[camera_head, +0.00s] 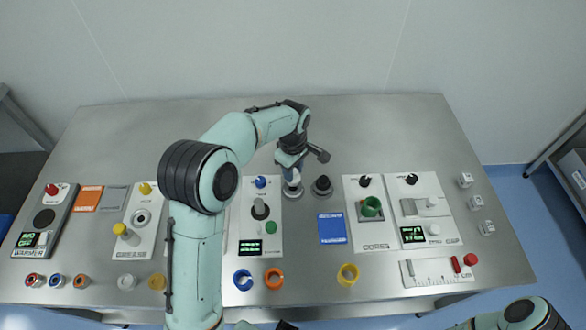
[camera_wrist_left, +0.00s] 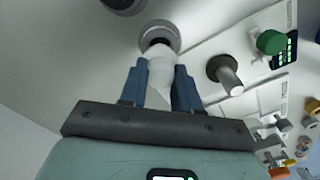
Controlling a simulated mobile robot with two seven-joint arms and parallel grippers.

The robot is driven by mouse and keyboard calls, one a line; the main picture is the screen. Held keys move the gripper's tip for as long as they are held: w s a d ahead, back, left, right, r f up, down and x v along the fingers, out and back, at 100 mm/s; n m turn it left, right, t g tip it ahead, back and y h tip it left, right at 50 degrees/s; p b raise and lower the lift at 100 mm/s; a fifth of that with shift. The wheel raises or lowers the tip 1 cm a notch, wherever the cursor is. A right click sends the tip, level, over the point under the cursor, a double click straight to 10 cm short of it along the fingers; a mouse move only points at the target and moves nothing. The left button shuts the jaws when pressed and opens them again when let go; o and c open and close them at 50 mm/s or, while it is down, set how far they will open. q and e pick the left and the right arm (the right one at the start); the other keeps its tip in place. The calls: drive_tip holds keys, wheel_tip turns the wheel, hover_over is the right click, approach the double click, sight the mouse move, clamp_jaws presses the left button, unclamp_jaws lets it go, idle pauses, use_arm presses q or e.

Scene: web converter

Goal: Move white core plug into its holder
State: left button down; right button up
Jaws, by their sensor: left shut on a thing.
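My left gripper (camera_head: 291,172) is shut on the white core plug (camera_wrist_left: 162,72), which sits between its two blue fingers in the left wrist view. The plug is mostly hidden by the gripper in the head view. A round grey metal holder (camera_head: 292,191) with a dark centre lies right at the plug's tip; it also shows in the left wrist view (camera_wrist_left: 160,34). The plug's end overlaps the holder's opening; I cannot tell whether it is inside or just above.
A dark round holder (camera_head: 322,186) stands close to the right of the grey one. A panel with a blue knob (camera_head: 260,182), a grey post and a green button (camera_head: 271,228) is close on the left. The back of the table (camera_head: 380,125) is clear.

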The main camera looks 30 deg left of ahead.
drive_tip(key=shift+r, duration=0.1)
use_arm(q)
drive_tip(key=shift+f+b, duration=0.95)
drive_tip(key=shift+f, duration=1.3)
use_arm(e)
drive_tip(key=shift+s+f, duration=0.35)
drive_tip(key=shift+f, duration=0.3)
drive_tip(key=shift+s+f, duration=0.3)
drive_tip(key=shift+f, duration=0.3)
use_arm(q)
drive_tip(key=c, duration=0.7)
unclamp_jaws()
drive_tip(key=shift+c, duration=0.2)
wheel_tip(320, 180, up, 14)
drive_tip(key=shift+f+p, duration=0.25)
drive_tip(key=shift+p, duration=0.55)
use_arm(e)
drive_tip(key=shift+w+r, duration=0.3)
drive_tip(key=shift+r, duration=0.2)
drive_tip(key=shift+w+r, duration=0.25)
drive_tip(key=shift+r, duration=0.25)
